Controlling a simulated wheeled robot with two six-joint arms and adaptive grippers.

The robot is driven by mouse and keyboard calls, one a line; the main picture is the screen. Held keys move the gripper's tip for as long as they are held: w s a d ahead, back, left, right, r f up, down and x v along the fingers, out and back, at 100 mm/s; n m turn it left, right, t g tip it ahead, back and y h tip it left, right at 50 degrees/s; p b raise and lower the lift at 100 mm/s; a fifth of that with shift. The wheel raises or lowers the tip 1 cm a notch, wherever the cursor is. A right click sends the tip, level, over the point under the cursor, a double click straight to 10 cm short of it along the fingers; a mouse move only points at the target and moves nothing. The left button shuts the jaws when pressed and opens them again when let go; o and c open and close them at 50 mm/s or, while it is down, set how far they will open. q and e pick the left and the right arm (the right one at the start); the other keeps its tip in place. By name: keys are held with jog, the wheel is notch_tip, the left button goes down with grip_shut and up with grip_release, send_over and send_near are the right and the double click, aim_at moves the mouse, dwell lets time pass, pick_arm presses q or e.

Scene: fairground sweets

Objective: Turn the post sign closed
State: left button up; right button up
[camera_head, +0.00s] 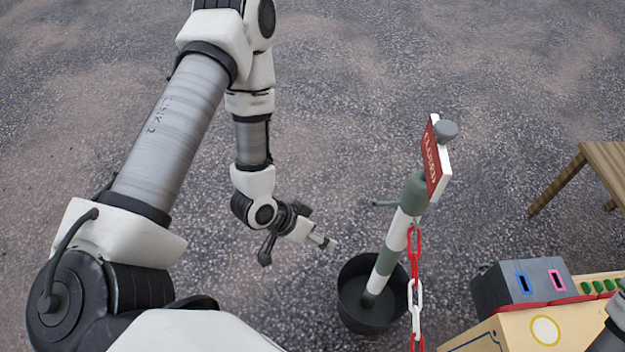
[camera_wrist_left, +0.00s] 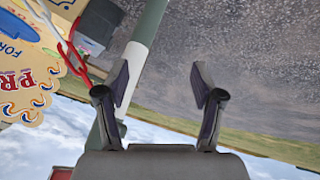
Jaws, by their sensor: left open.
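The post sign is a red board (camera_head: 432,160) with pale lettering that I cannot read for certain and a white edge. It is at the top of a green and white striped post (camera_head: 386,258), with a grey knob beside it. The post stands tilted in the head view, in a black tub (camera_head: 352,312). My left gripper (camera_head: 300,243) is left of the post, apart from it, open and empty. In the left wrist view, the post (camera_wrist_left: 148,28) passes behind one finger. My right gripper is out of view.
A red and white chain (camera_head: 415,293) hangs from the post. A cream stall (camera_head: 520,333) with a grey box (camera_head: 522,281) stands at lower right. A wooden table (camera_head: 600,165) is at the right edge. The ground left of the post is open.

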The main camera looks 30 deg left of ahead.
aim_at(440, 162)
pick_arm(q)
jog(key=shift+s+a+f, duration=0.1)
jog(key=shift+s+f, duration=0.05)
jog(key=shift+s, duration=0.05)
grip_shut()
jog(key=d+r+m+h+b, duration=0.1)
jog(key=d+r+m+h, duration=0.2)
jog(key=m, duration=0.6)
jog(key=d+r+m+h+b, duration=0.1)
jog(key=d+r+m+h, duration=0.2)
jog(key=m, duration=0.6)
jog(key=w+a+r+m+t+h+b, duration=0.25)
jog(key=r+m, duration=0.25)
jog(key=r, duration=0.5)
jog(key=w+a+r+m+t+h+b, duration=0.1)
jog(key=a+r+m+h+b, duration=0.15)
jog(key=r+m, duration=0.45)
jog(key=w+d+r, duration=0.1)
jog(key=w+d, duration=0.1)
jog(key=d, duration=0.2)
jog(key=w+d+n, duration=0.1)
jog(key=w+d, duration=0.1)
jog(key=d, duration=0.3)
jog(key=w+d+r+n+p, duration=0.1)
jog(key=w+d, duration=0.1)
jog(key=d, duration=0.2)
jog(key=shift+w+d+r+g, duration=0.25)
jog(key=shift+w+r, duration=0.05)
